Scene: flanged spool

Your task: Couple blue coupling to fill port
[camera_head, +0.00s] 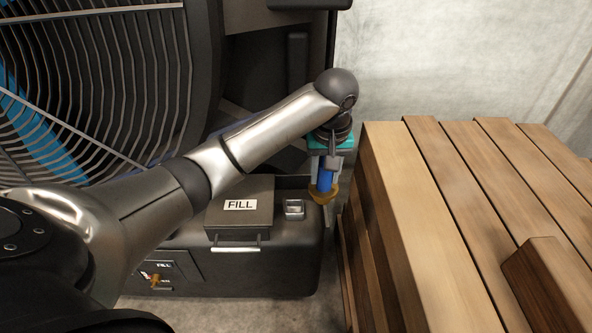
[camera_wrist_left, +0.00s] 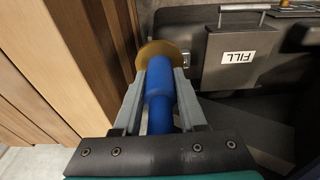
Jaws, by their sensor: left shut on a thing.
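My left gripper (camera_head: 323,170) is shut on the blue coupling (camera_head: 324,181), which has a wide brass-coloured end ring (camera_head: 323,196). The coupling points downward beside the right end of the black base unit. In the left wrist view the blue coupling (camera_wrist_left: 160,85) lies between both fingers, with its brass ring (camera_wrist_left: 160,52) beyond the fingertips. A dark box labelled FILL (camera_head: 240,212) sits on the base, left of the gripper, and appears closed. A small panel also marked FILL (camera_head: 165,267), with a brass-coloured piece, is on the base's front. I cannot see an open port.
A slatted wooden crate (camera_head: 450,190) stands close to the right of the gripper, leaving a narrow gap. A small metal latch-like piece (camera_head: 293,209) sits beside the FILL box. A large ribbed drum (camera_head: 100,90) fills the upper left.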

